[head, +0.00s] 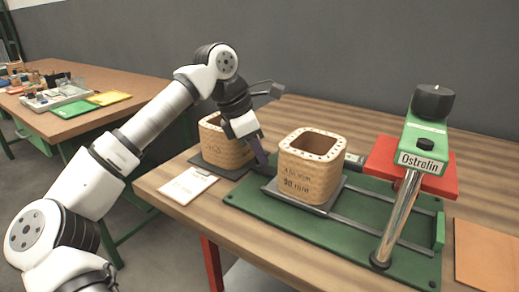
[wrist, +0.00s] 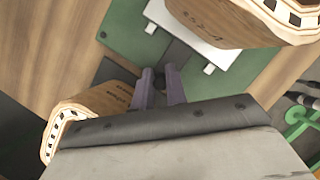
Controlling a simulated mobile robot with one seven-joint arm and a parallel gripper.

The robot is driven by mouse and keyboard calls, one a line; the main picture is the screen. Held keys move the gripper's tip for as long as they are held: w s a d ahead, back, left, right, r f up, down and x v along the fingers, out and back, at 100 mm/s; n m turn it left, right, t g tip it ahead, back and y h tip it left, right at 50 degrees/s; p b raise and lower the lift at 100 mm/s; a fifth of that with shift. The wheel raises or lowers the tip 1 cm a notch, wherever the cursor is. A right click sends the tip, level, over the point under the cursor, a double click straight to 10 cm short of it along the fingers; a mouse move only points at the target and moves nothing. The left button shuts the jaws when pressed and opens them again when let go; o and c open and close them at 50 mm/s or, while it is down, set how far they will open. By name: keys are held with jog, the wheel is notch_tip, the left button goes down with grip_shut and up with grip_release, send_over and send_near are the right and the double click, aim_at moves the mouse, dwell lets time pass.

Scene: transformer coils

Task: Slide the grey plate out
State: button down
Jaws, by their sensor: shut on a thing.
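The grey plate (head: 325,205) lies on the rails of the green base, under a tan square coil marked 90 mm (head: 312,172). In the wrist view the plate (wrist: 190,45) looks pale, with a dark tab running from its near edge, and the coil (wrist: 235,22) stands above it. My gripper (head: 265,166) is low at the plate's left side. Its purple fingers (wrist: 161,80) are closed on the dark tab; the exact contact is small and partly hidden.
A second coil (head: 222,147) on a dark plate is close behind my gripper. A clipboard (head: 188,186) lies left. Bare wood shows at the table's front left.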

jog(key=c, duration=1.4)
grip_release()
jog(key=p+v, duration=1)
jog(key=v, duration=0.3)
jog(key=shift+a+r+p, duration=0.2)
jog(key=shift+r+p, duration=0.2)
